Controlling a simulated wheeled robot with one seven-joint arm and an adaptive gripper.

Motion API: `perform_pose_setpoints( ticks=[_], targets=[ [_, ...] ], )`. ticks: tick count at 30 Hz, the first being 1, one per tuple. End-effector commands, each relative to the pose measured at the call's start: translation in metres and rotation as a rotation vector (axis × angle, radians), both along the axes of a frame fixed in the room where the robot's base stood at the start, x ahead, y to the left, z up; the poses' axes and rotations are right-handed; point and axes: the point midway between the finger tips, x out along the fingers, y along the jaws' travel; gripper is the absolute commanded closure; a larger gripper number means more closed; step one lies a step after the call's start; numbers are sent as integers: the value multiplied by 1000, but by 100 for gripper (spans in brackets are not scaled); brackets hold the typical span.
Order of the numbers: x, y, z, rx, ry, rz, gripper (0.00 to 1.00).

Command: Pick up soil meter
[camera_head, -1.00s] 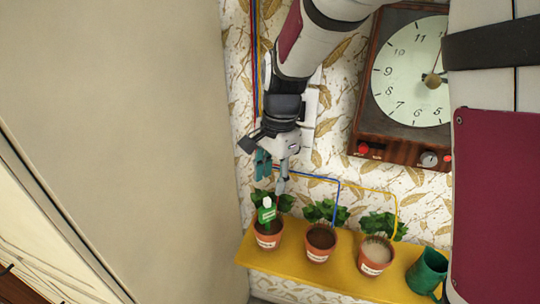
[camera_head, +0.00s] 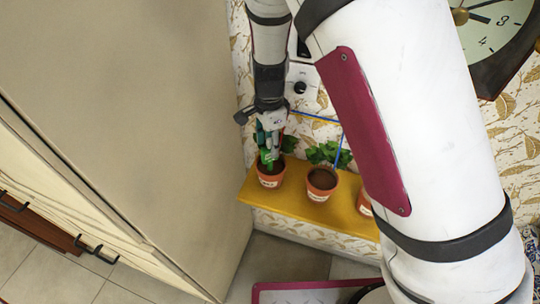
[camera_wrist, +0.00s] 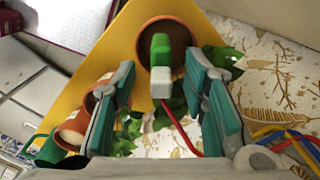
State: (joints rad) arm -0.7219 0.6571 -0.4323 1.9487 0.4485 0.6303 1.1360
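The soil meter (camera_wrist: 160,52) is a green and white device in the leftmost terracotta pot (camera_head: 271,181) on the yellow shelf. In the wrist view it lies between my two teal finger pads, with a gap on each side. My gripper (camera_wrist: 160,72) is open and points down at the pot. In the head view my gripper (camera_head: 268,143) is right over that pot. Its fingers cover most of the meter, and only a bit of green shows below them. The wrist view shows a red cable near the meter's white end.
The yellow shelf (camera_head: 300,204) carries more pots to the right, including a soil-filled pot (camera_head: 320,183). Green leaves (camera_head: 323,153) and a blue wire are close behind. A large beige panel (camera_head: 130,110) stands left. My arm hides the shelf's right part.

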Motion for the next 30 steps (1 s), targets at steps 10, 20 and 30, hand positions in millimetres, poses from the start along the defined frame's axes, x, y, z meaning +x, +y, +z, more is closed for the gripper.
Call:
perform_pose_setpoints(
  ticks=[10,20,30],
  targets=[
    [1,-2,-41,-1,2,1,60],
    [2,-2,-52,0,-1,2,60],
    [2,-1,-52,0,0,2,100]
  ],
)
